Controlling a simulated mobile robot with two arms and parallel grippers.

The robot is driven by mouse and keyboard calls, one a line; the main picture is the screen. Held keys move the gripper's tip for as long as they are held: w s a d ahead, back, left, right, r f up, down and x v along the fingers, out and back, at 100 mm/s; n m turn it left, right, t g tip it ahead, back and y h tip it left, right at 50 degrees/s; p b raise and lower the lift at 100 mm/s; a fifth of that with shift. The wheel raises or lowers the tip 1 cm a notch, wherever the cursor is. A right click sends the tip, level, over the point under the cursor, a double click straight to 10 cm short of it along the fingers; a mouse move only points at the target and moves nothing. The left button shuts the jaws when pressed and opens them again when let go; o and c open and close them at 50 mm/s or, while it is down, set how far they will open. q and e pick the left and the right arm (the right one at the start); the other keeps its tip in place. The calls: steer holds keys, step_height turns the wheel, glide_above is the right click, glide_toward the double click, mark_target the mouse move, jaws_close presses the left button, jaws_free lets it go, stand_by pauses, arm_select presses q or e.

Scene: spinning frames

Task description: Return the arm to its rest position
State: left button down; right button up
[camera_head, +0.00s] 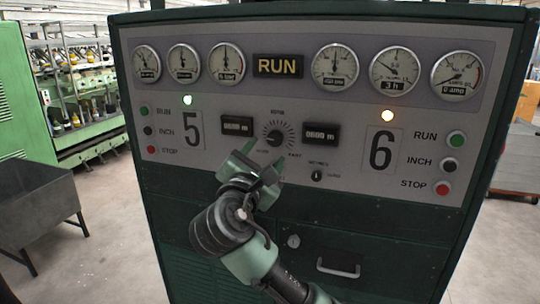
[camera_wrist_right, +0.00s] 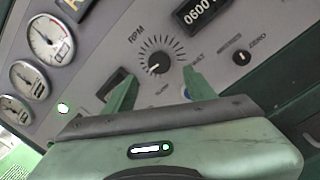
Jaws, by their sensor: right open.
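My right arm reaches up from the bottom of the head view, and its green gripper (camera_head: 256,160) is in front of the control panel (camera_head: 350,175). The gripper is open and empty, just below the round RPM dial (camera_head: 276,136). In the right wrist view the two fingers (camera_wrist_right: 160,92) are apart, with the RPM dial (camera_wrist_right: 157,58) showing beyond and between them. I cannot tell any contact with the panel. My left gripper is not in view.
The green cabinet (camera_head: 350,240) fills the middle, with several gauges, a RUN sign (camera_head: 278,66), and buttons on both sides. A drawer handle (camera_head: 338,268) sticks out low. A grey metal bin (camera_head: 45,215) stands at left. Open floor (camera_head: 120,230) shows between.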

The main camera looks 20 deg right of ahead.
steer(key=shift+s+a, duration=0.35)
steer(key=shift+s, duration=0.3)
